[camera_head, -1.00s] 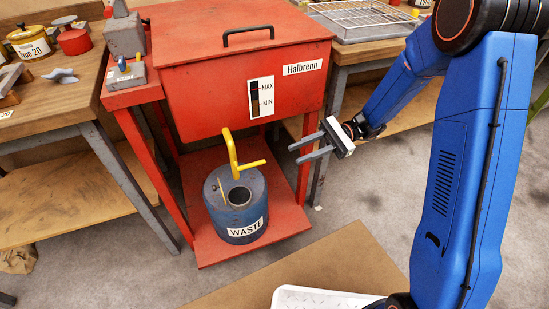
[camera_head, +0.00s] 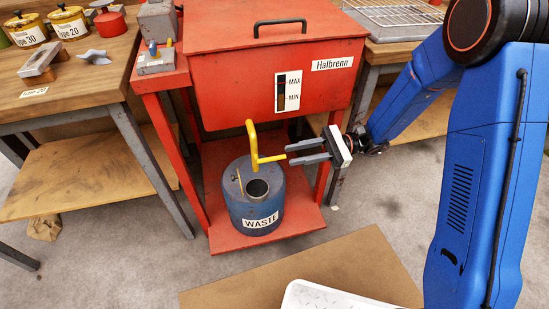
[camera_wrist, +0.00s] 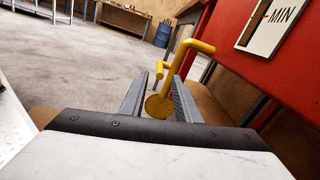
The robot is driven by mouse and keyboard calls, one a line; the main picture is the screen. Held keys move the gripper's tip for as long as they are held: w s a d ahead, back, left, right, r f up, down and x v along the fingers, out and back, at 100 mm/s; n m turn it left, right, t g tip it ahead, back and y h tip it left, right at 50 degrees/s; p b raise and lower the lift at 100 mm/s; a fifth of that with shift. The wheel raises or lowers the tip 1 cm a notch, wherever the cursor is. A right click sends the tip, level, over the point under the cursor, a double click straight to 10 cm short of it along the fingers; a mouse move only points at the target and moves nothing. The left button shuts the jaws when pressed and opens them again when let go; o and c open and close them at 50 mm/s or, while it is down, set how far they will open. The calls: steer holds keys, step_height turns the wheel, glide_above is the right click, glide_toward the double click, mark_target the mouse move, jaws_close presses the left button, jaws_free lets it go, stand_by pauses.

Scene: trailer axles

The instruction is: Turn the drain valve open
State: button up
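The drain valve (camera_head: 252,145) is a bent yellow pipe with a yellow bar, below the front of the red Halbrenn tank (camera_head: 235,95). The bar sticks out to the right, over the blue WASTE can (camera_head: 236,208). My gripper (camera_head: 289,153) is open and empty, its fingers pointing left at the bar's right end. I cannot tell whether they touch. In the wrist view the yellow valve (camera_wrist: 186,58) shows ahead, with a round yellow end between the fingers of my gripper (camera_wrist: 160,82).
The can stands on the red lower shelf (camera_head: 295,222). A wooden bench (camera_head: 75,95) with pots is at left; another bench with a wire rack (camera_head: 395,18) is at back right. A white tray (camera_head: 325,298) lies in front on brown board (camera_head: 350,262).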

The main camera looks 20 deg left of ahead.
mark_target(259, 161)
steer(key=x, duration=0.7)
steer(key=shift+s+a, duration=0.1)
steer(key=shift+a, duration=0.05)
steer(key=shift+c, duration=0.2)
jaws_close()
